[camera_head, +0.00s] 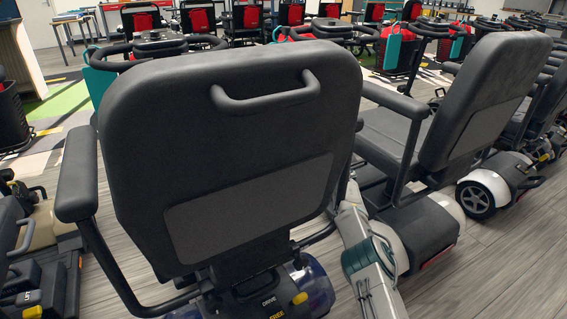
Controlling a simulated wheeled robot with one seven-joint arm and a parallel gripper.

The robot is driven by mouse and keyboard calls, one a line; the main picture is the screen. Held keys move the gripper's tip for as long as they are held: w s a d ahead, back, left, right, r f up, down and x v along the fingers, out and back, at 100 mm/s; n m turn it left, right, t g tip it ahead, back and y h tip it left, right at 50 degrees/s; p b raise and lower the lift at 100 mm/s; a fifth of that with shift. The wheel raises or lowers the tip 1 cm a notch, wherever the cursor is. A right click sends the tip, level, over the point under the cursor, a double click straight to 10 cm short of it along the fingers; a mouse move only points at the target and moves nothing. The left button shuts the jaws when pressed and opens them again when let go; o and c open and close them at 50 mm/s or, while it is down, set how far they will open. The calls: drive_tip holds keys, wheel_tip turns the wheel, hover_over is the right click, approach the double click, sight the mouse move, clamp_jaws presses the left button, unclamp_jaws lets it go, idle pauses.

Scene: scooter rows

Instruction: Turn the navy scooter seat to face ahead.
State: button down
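The navy scooter's seat (215,130) fills the middle of the view. Its dark grey backrest is seen from behind, nearly square on, with a grab handle (265,97) near the top. Its left armrest (77,178) sticks out at the left. Below is the shiny navy rear body (318,288), with a yellow lever (300,298) and DRIVE and FREE labels. A handlebar (155,45) shows beyond the backrest, left of its middle. My pale arm rises from the bottom, right of the seat, up to the backrest's right edge. My gripper's fingertips are not visible; the backrest may hide them.
Other scooter parts (40,285) crowd the lower left. A row with red seat backs stands at the back. Bare floor (500,260) shows at lower right.

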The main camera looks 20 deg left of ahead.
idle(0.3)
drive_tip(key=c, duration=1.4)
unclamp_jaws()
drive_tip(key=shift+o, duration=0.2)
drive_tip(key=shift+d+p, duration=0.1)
drive_tip(key=shift+p, duration=0.25)
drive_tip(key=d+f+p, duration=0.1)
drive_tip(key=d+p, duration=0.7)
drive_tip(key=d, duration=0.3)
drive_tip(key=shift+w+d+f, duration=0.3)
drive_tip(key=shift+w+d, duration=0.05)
